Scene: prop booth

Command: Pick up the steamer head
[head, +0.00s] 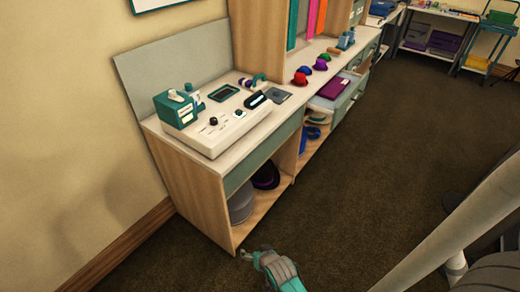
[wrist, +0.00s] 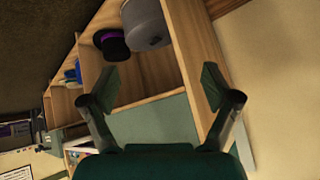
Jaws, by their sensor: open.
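I cannot tell for certain which small item is the steamer head. A purple and teal handled piece (head: 257,79) lies at the back right of the counter. A dark rounded piece (head: 256,100) sits on the right part of the white console (head: 222,132). My gripper (head: 251,254) is low in front of the cabinet, near the floor, well below and apart from the countertop items. In the wrist view my gripper (wrist: 160,88) is open with nothing between its fingers. No countertop item shows clearly there.
A teal box (head: 175,110) stands at the counter's left. The open lower shelf holds a grey round box (head: 240,207) and a black hat with a purple band (head: 266,177). A drawer (head: 350,93) stands open farther right. The carpet (head: 370,190) has free room.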

